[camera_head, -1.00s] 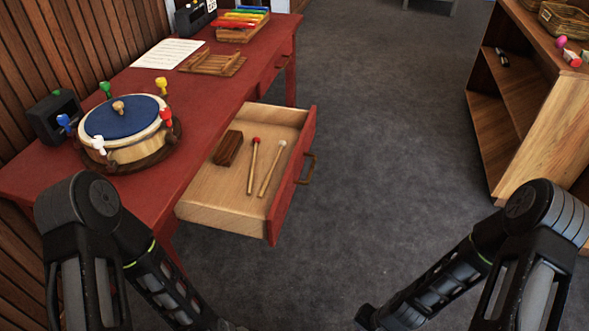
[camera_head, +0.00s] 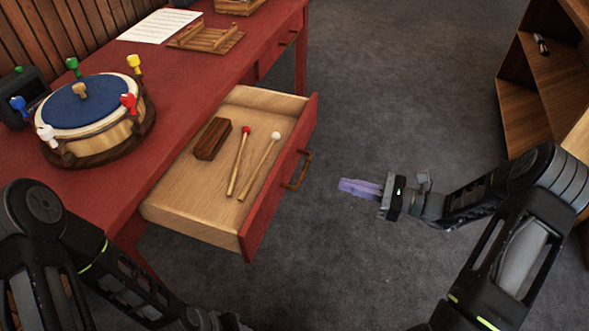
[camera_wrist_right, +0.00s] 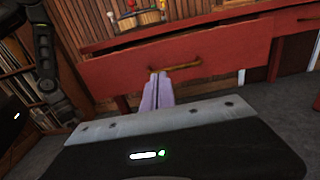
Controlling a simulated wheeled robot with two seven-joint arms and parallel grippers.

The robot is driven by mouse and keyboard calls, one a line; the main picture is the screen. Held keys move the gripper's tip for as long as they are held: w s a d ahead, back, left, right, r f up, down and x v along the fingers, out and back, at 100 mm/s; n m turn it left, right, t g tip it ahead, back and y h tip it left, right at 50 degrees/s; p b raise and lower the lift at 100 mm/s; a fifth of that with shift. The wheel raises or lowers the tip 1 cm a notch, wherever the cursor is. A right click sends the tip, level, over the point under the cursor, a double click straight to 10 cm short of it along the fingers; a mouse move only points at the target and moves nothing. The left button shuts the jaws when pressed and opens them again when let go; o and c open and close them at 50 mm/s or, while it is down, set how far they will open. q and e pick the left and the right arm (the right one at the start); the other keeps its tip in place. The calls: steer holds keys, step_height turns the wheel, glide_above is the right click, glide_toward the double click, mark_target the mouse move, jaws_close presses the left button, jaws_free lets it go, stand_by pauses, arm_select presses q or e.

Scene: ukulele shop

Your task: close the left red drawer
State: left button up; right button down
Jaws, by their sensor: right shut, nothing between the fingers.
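The left red drawer (camera_head: 285,185) is pulled open from the red table (camera_head: 190,85). Its front faces right and carries a brass handle (camera_head: 299,169). Inside lie a brown wooden block (camera_head: 212,139) and two mallets (camera_head: 250,165). My right gripper (camera_head: 345,186) is shut and empty, to the right of the drawer front and apart from it in the head view. In the right wrist view its lilac fingers (camera_wrist_right: 158,78) are together and point at the drawer front (camera_wrist_right: 125,73), just below the handle (camera_wrist_right: 180,67). Only part of my left arm shows at the lower left; its fingers are hidden.
On the table stand a drum-like instrument with coloured pegs (camera_head: 95,115), a wooden rack (camera_head: 206,37) and a white sheet (camera_head: 160,26). Another drawer, closed, is farther along (camera_head: 278,45). A wooden shelf (camera_head: 545,85) stands at the right. The carpet between is clear.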

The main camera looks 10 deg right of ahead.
mark_target(285, 169)
steer(key=x, duration=1.4)
steer(key=shift+s+a, duration=0.1)
steer(key=shift+s, duration=0.05)
steer(key=b+x, duration=0.5)
steer(key=x, duration=1.5)
steer(key=shift+s+a+f+b, duration=0.15)
steer(key=shift+b, duration=0.2)
steer(key=b+x, duration=0.1)
steer(key=x, duration=0.6)
steer(key=shift+a+b, duration=0.3)
steer(key=shift+b, duration=0.1)
steer(key=shift+w+a+r, duration=0.2)
steer(key=shift+w+r, duration=0.05)
steer(key=shift+w, duration=0.1)
steer(key=shift+r, duration=0.25)
